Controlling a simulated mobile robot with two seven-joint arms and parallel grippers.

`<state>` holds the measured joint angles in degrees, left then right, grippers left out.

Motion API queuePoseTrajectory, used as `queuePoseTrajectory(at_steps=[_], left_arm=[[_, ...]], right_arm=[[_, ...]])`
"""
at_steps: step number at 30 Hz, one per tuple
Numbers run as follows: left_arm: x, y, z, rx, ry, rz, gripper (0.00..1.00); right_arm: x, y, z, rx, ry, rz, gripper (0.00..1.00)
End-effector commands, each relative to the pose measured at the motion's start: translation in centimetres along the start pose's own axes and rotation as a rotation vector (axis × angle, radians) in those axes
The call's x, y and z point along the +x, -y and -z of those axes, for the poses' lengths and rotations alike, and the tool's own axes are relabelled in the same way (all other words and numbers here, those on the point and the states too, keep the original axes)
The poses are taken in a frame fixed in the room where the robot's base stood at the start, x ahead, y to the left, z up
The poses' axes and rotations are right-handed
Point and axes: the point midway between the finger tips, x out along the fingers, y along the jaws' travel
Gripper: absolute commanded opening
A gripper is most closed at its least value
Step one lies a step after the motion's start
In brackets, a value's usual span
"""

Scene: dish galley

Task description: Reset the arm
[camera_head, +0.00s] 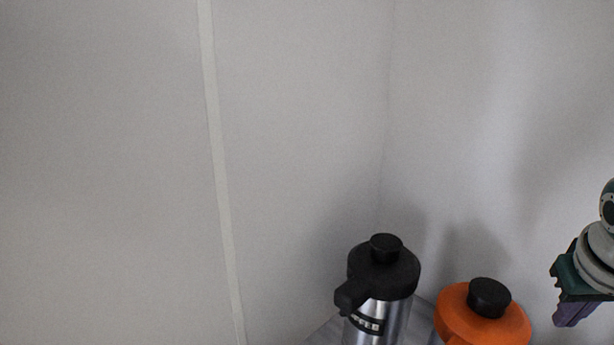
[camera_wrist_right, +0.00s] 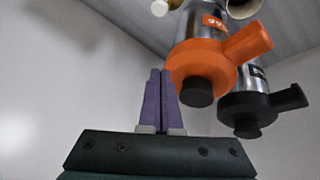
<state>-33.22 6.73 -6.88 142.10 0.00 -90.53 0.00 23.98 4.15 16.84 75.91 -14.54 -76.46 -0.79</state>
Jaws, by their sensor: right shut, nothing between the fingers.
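My right gripper (camera_head: 572,314) is at the right edge of the head view, its purple fingers pointing down, to the right of an orange-topped flask. In the right wrist view the two purple fingers of this gripper (camera_wrist_right: 159,75) are together with nothing between them. The flask with the orange lid (camera_head: 483,322) shows beside the fingertips in the wrist view (camera_wrist_right: 200,65), apparently apart from them. My left gripper is not in view.
A steel coffee flask with a black lid (camera_head: 384,270) stands left of the orange one, near the wall corner. A pale wall (camera_head: 300,120) fills most of the head view. Other small items, partly cut off, show at the top of the wrist view.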

Motion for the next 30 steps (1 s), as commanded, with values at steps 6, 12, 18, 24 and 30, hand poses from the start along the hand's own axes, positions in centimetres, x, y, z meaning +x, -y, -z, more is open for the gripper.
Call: queuePoseTrajectory(at_steps=[6,12,18,24,30], left_arm=[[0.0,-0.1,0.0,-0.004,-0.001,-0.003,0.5],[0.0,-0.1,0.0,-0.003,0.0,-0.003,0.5],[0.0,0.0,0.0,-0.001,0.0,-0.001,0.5],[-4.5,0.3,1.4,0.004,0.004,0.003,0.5],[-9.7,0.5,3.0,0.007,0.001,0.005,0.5]], right_arm=[[-3.0,2.3,-9.9,-0.192,-0.01,0.04,0.0],[-7.5,5.5,-17.1,-0.315,0.008,0.163,0.0],[-12.6,7.8,-22.7,-0.392,0.038,0.297,0.0],[-18.1,7.3,-21.8,-0.405,0.043,0.33,0.0],[-22.9,6.2,-19.7,-0.404,0.042,0.328,0.0]])
